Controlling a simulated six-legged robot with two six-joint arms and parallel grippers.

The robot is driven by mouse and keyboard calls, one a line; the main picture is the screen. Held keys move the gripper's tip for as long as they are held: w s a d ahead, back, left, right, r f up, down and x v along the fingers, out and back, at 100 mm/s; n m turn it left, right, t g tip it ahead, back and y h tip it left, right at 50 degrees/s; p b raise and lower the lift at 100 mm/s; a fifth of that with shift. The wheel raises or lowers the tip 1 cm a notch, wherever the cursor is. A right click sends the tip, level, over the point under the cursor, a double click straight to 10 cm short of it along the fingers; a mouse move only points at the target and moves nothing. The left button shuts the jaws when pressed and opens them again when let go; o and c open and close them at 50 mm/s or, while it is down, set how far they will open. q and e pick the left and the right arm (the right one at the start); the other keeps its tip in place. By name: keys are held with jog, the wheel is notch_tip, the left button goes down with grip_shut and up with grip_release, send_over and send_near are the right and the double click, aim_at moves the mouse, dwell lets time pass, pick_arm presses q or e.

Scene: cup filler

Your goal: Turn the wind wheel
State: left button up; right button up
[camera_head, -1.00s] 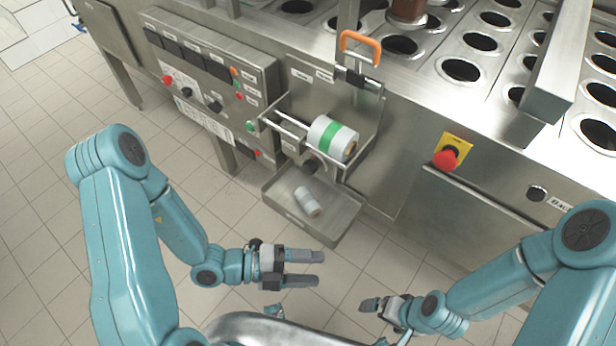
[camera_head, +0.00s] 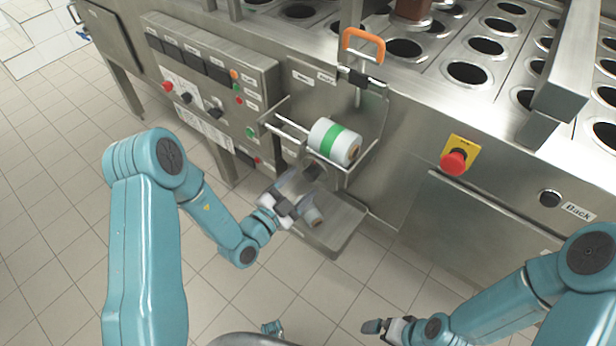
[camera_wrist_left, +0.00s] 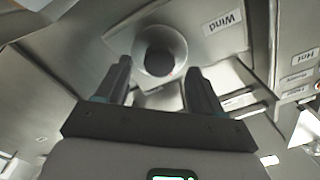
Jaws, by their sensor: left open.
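The wind wheel (camera_wrist_left: 162,48) is a round metal knob with a dark centre, beside a label reading "Wind", at the top middle of the left wrist view. My left gripper (camera_wrist_left: 158,75) is open, with one finger on each side of the wheel's lower part in that view. I cannot tell whether the fingers touch it. In the head view my left gripper (camera_head: 303,187) is in front of the machine, below the green-banded roll, and mostly hides the wheel. My right gripper (camera_head: 376,326) is low in the head view, away from the machine; its jaw opening is unclear.
A white roll with a green band (camera_head: 334,141) sits on rods just above the left gripper. A red emergency button (camera_head: 454,161) is to the right. The tiled floor in front is clear.

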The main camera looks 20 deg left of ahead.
aim_at(307, 178)
pick_arm(q)
jog(key=shift+x, duration=2)
jog(key=c, duration=1.1)
jog(key=shift+o, duration=0.2)
